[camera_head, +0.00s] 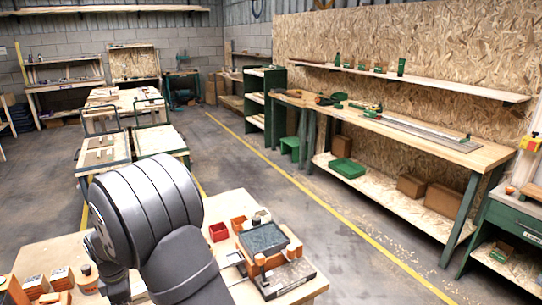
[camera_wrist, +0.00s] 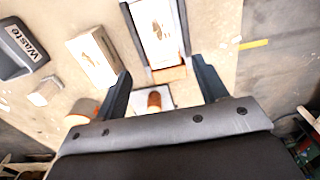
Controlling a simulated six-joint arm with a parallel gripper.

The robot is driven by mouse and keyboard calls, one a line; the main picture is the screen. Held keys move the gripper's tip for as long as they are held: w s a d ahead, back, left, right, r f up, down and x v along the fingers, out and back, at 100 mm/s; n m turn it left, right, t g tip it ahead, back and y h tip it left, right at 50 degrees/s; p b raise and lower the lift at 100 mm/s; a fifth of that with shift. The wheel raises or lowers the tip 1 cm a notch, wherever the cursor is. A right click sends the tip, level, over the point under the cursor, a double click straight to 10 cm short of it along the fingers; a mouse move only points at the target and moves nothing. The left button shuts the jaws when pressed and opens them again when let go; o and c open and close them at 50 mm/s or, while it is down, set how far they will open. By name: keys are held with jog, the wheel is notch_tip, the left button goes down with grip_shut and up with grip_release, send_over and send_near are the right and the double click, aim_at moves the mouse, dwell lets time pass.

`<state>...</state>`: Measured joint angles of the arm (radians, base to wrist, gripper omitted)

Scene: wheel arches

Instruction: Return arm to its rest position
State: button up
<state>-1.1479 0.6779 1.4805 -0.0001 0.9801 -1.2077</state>
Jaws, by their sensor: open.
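My gripper (camera_wrist: 163,88) shows in the wrist view with its two dark fingers spread wide apart. No object is held between them. Beyond and between the fingertips, a small copper-coloured cylinder (camera_wrist: 154,101) stands on a pale plate, and a dark-framed tray (camera_wrist: 157,35) lies farther up. In the head view my grey arm covers the lower left and middle of the near workbench (camera_head: 312,288); the gripper itself is hidden there.
On the near bench stand an orange-and-black fixture (camera_head: 266,243), red bins (camera_head: 219,232) and several orange-white boxes (camera_head: 62,279) at left. The wrist view shows a pale box (camera_wrist: 92,56) and a dark lettered case (camera_wrist: 24,48). Floor right of the bench is clear.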

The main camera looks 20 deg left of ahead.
jog(key=w+a+r, duration=0.1)
jog(key=w+a, duration=0.1)
jog(key=w, duration=0.6)
jog(key=w+a+r, duration=0.1)
jog(key=w+a, duration=0.1)
jog(key=w, duration=0.6)
jog(key=shift+w+a+r+m, duration=0.15)
jog(key=shift+w+r+m, duration=0.1)
jog(key=shift+w+m, duration=0.15)
